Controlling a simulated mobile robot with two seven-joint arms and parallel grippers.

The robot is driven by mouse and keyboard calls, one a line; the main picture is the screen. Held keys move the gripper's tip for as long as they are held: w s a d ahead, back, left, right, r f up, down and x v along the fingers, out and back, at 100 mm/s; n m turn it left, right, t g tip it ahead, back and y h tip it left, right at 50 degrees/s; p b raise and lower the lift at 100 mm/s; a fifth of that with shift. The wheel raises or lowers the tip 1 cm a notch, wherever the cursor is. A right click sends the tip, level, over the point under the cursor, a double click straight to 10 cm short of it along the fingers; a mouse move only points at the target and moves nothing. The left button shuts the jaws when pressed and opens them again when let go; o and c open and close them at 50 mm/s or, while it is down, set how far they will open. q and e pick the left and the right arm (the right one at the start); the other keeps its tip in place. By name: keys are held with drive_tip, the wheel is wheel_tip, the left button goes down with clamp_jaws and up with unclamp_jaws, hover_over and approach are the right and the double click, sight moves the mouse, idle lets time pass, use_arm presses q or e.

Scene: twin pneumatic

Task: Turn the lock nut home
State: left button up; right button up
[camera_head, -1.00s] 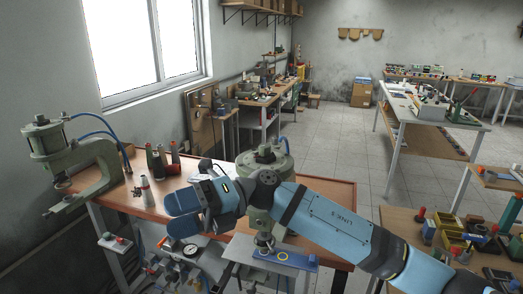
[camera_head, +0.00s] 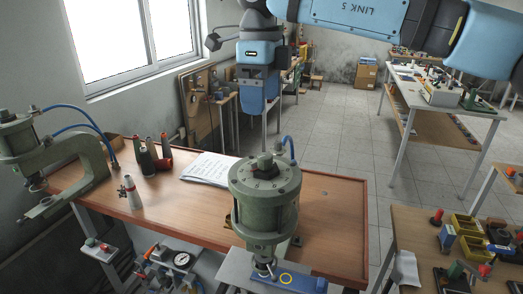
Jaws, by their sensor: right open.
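The near green press (camera_head: 265,200) stands upright at the front of the wooden bench. Its round cap carries a stepped dark fitting with a reddish part (camera_head: 264,161); I cannot tell for sure which piece is the lock nut. A slim metal ram (camera_head: 264,266) shows below the body, over a blue plate (camera_head: 290,281) with a yellow ring. My left gripper is not in view.
A second green press (camera_head: 65,160) stands at the left with a blue hose. A gauge (camera_head: 181,260) sits below the bench front. The bench's right side is clear.

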sight(261, 156)
drive_tip(key=shift+s+f+p, duration=0.35)
drive_tip(key=shift+s+f, duration=0.6)
drive_tip(key=shift+s, duration=0.05)
drive_tip(key=f, duration=0.3)
drive_tip(key=f+p, duration=0.1)
drive_tip(key=f, duration=0.3)
drive_tip(key=f+p, duration=0.1)
drive_tip(key=f, duration=0.2)
drive_tip(key=shift+w+f, duration=0.3)
drive_tip(key=shift+w, duration=0.05)
drive_tip(key=shift+w+f, duration=0.2)
drive_tip(key=shift+f, duration=0.2)
drive_tip(key=shift+s, duration=0.1)
drive_tip(key=shift+c, duration=0.8)
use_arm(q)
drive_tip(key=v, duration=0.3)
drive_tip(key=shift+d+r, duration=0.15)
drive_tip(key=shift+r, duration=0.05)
use_arm(e)
drive_tip(key=c, duration=0.8)
